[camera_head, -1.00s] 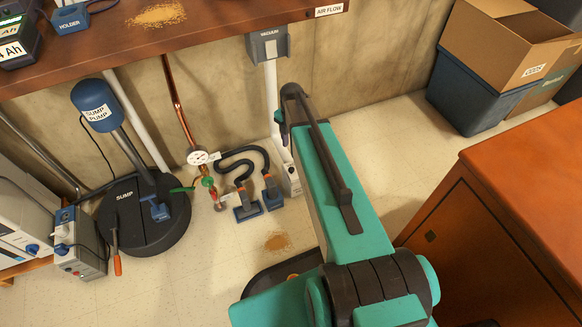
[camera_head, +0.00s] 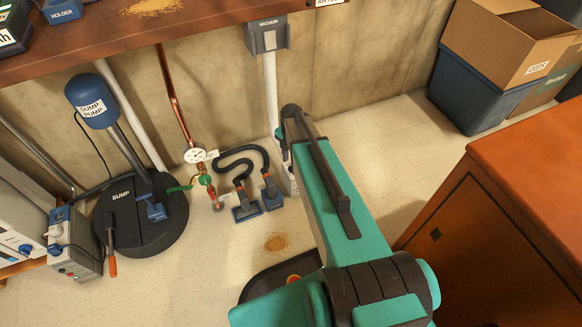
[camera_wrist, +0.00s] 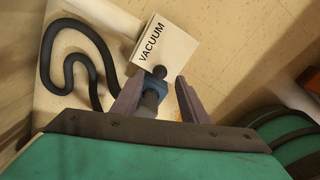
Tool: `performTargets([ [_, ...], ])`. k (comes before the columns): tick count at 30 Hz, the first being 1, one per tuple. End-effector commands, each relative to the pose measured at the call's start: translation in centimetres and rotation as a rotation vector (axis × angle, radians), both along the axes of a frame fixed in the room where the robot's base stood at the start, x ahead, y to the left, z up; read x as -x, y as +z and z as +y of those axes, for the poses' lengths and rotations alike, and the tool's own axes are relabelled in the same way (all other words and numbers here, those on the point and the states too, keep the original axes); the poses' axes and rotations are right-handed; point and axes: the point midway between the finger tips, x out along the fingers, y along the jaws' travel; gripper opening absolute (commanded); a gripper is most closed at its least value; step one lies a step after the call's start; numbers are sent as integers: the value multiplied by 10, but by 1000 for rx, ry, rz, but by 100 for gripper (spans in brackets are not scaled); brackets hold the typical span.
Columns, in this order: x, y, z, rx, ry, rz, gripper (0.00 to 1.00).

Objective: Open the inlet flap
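A cream box labelled VACUUM shows in the wrist view (camera_wrist: 165,45), with a small blue part (camera_wrist: 157,80) on its lower edge. A dark knob and a dark stub (camera_wrist: 151,101) project from the blue part; I cannot tell which piece is the inlet flap. My gripper (camera_wrist: 160,100) is open, its purple fingers apart on either side of the stub. The left finger is close to the stub; contact is unclear. In the head view my arm hides the gripper and most of the pale box (camera_head: 286,172). A grey wall unit labelled VACUUM (camera_head: 268,38) hangs above.
A dark hose (camera_head: 240,155) with blue-ended fittings lies left of the box. A gauge on a copper pipe (camera_head: 195,155) and a black sump (camera_head: 140,215) stand farther left. A wooden cabinet (camera_head: 490,250) is at right.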

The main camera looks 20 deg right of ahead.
Motion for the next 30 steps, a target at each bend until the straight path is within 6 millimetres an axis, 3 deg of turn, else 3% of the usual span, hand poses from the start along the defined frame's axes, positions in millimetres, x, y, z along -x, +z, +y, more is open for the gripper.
performTargets([
  [7,0,-29,0,0,0,0,40],
  [20,0,-35,0,0,0,-1,40],
  [27,0,-35,0,0,0,-1,3],
  [30,0,-35,0,0,0,-1,0],
])
